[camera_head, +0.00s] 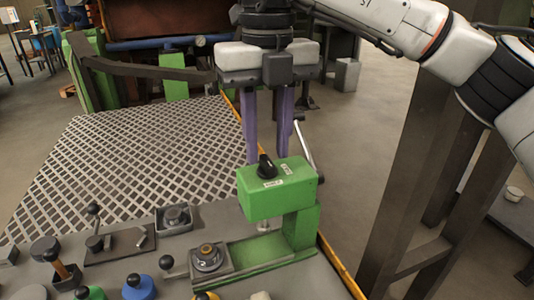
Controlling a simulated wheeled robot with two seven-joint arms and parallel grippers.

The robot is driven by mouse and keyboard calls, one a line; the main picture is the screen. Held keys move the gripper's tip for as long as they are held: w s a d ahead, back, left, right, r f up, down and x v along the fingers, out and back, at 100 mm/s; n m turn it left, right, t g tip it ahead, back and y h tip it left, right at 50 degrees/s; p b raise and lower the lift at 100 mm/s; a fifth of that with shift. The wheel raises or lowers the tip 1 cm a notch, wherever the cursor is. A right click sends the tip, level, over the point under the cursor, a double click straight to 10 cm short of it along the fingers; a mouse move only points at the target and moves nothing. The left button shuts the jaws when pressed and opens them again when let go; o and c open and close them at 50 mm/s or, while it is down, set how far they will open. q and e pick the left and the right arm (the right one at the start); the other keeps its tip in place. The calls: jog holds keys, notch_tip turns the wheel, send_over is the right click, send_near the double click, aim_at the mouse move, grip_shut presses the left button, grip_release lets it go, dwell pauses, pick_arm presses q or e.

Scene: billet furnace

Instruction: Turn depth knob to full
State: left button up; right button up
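The depth knob appears to be the small black knob (266,167) on top of a green box (262,201). It has a pale pointer mark, and small white labels lie beside it; their text is too small to read. My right gripper (268,158) comes down from above with two purple fingers spread apart. The fingertips end at the far top edge of the box, one to each side of the knob in the picture. I cannot tell whether they touch the box or the knob. My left gripper is not in view.
A metal grating (140,160) spreads to the left. Dark steel posts (405,170) stand to the right.

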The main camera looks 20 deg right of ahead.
jog(key=shift+f, duration=0.8)
grip_shut()
